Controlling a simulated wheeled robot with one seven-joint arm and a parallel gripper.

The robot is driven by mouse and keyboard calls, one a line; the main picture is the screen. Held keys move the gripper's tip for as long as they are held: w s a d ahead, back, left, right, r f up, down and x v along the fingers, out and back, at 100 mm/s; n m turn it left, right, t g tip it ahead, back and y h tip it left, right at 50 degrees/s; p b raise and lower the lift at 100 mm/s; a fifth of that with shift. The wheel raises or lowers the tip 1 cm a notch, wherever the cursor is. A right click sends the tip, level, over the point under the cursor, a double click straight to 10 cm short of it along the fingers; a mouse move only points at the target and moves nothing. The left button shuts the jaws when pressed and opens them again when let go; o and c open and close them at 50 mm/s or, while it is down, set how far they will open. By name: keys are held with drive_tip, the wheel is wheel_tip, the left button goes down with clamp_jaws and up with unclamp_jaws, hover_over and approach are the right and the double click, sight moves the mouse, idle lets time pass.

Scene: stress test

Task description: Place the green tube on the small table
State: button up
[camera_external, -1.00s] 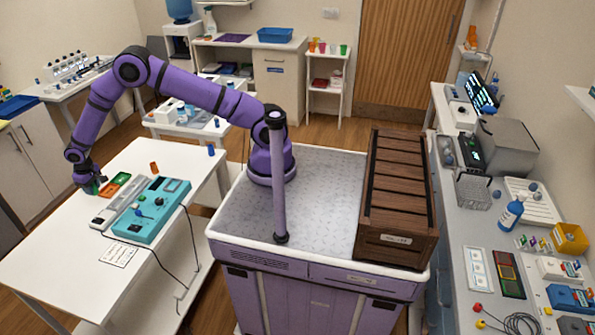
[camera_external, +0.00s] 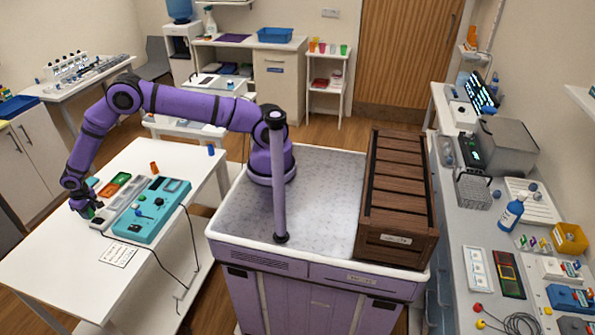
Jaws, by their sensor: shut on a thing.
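My gripper (camera_external: 84,207) is at the left side of the white table (camera_external: 60,262), low over its top. It is shut on the green tube (camera_external: 90,213), of which only a small green part shows below the fingers. I cannot tell whether the tube touches the tabletop. A small white table with shelves (camera_external: 327,88) stands at the back wall with several coloured cups on it. I cannot tell which table the task calls small.
Right of my gripper lie a grey tray (camera_external: 122,204) and a teal panel (camera_external: 152,212) with cables. An orange tube (camera_external: 154,168) and a blue tube (camera_external: 211,149) stand behind them. The table's front left is clear.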

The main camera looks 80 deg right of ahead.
drive_tip(key=shift+f, duration=0.7)
drive_tip(key=o, duration=0.9)
drive_tip(key=shift+f, duration=0.1)
drive_tip(key=r, duration=0.4)
drive_tip(key=s+r, duration=0.1)
drive_tip(key=r, duration=0.7)
drive_tip(key=shift+s+r, duration=0.1)
drive_tip(key=shift+s, duration=0.15)
